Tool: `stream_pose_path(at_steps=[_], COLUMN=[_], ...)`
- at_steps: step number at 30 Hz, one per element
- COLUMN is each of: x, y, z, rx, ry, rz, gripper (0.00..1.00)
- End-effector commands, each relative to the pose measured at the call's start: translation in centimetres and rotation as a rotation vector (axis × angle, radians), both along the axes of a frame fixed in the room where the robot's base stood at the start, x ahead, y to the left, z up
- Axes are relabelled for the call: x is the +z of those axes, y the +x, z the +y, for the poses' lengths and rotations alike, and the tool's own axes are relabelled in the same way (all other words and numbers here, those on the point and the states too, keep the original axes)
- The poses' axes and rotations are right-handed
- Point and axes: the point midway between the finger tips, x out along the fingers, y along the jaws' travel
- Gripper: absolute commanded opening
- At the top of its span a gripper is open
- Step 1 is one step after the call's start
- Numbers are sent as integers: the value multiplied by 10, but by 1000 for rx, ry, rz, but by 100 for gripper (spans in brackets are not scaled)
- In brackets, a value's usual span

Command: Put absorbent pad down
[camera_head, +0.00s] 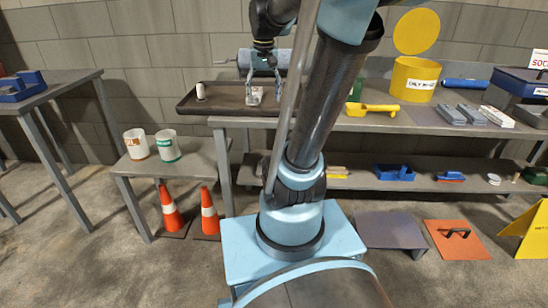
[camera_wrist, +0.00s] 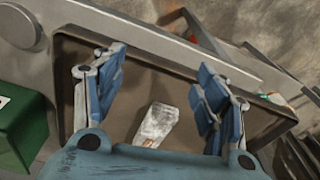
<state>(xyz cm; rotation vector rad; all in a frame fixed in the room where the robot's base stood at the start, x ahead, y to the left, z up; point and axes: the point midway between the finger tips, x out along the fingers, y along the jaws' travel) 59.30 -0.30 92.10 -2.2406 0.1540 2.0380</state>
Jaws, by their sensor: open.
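A whitish, slightly creased piece, seemingly the absorbent pad (camera_wrist: 157,124), lies on the floor of a dark shallow tray (camera_head: 226,108). It also shows in the head view (camera_head: 254,96), partly covered by my fingers. My gripper (camera_head: 263,88) points down over the right part of the tray. In the wrist view my gripper (camera_wrist: 158,95) has its two blue fingers wide apart, with the pad between and below them, and a gap on each side. Nothing is held. The pad's near edge is partly hidden by my gripper's body.
A small white bottle (camera_head: 200,91) stands in the tray's left part. A grey cylinder (camera_head: 240,62) lies behind my gripper. A yellow bin (camera_head: 414,80) and a yellow tool (camera_head: 371,109) are farther right. Traffic cones (camera_head: 171,210) stand on the floor at left.

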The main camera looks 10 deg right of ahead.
Motion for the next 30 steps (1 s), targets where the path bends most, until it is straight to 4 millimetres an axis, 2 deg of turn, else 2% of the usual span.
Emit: stream_pose_path(at_steps=[1, 6, 15, 18, 22, 30], x=[-11, -47, -120, -139, -154, -158], y=[-17, -64, -134, -148, -159, -161], z=[0, 0, 0, 0, 3, 3], rx=[11, 57, 132, 151, 166, 170], ry=[-1, -6, -17, -21, -23, -25], rz=[-7, -34, -79, -90, -98, -100], gripper=[66, 66, 66, 66, 66, 66])
